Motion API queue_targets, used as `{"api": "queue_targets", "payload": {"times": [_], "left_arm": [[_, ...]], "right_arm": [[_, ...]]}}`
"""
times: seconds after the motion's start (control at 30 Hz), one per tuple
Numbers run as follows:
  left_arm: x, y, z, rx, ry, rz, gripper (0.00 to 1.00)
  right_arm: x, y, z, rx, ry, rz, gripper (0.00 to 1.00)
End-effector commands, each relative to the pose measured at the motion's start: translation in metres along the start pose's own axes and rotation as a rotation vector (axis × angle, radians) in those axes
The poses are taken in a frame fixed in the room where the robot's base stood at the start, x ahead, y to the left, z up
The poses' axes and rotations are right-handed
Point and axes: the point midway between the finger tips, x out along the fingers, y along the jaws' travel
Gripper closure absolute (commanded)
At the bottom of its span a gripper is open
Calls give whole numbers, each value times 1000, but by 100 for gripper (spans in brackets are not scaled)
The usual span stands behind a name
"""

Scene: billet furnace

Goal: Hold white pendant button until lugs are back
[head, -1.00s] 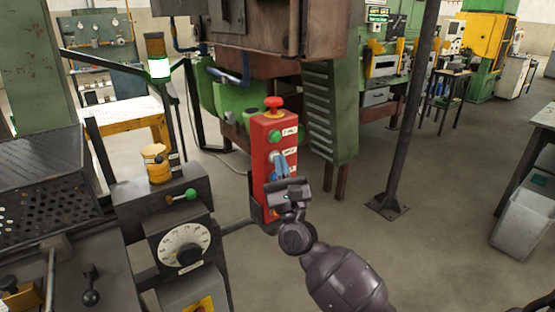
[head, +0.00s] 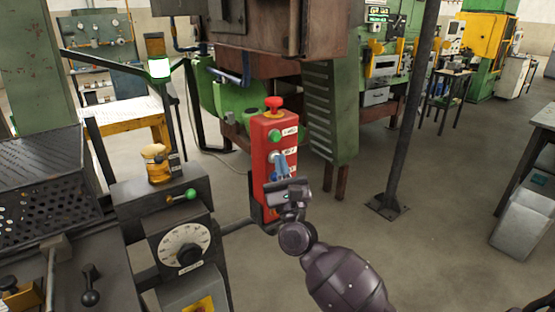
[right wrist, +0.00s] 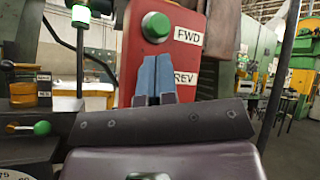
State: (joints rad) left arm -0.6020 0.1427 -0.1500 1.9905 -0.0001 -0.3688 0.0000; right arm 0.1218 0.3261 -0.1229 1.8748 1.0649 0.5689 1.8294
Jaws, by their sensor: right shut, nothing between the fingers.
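The red pendant box (head: 267,140) stands upright in the middle of the head view, with a red mushroom button (head: 274,103) on top. Its front has a green button (head: 275,135) labelled FWD in the right wrist view (right wrist: 156,26). Below it is the pale white button (head: 273,157) beside the REV label (right wrist: 186,78). My right gripper (head: 281,160) is shut and empty, its blue fingertips (right wrist: 156,70) at the white button and mostly covering it. I cannot tell whether the button is pressed in. I cannot make out the lugs. My left gripper is not in view.
A grey console with a white dial (head: 185,246) and a green-knobbed lever (head: 190,194) stands left of the pendant. A lit stack lamp (head: 159,68) is behind it. A dark post (head: 405,130) rises to the right, with open floor (head: 450,240) around it.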

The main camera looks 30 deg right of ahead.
Motion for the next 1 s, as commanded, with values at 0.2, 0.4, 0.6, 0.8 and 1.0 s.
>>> {"api": "queue_targets", "payload": {"times": [0.2,0.4,0.6,0.8,1.0], "left_arm": [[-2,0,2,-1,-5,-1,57],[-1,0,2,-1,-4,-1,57],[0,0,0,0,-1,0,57],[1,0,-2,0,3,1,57],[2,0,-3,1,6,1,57]], "right_arm": [[0,0,0,0,0,0,100],[0,0,0,0,0,0,100],[0,0,0,0,0,0,100],[0,0,0,0,0,0,100],[0,0,0,0,0,0,100]]}}
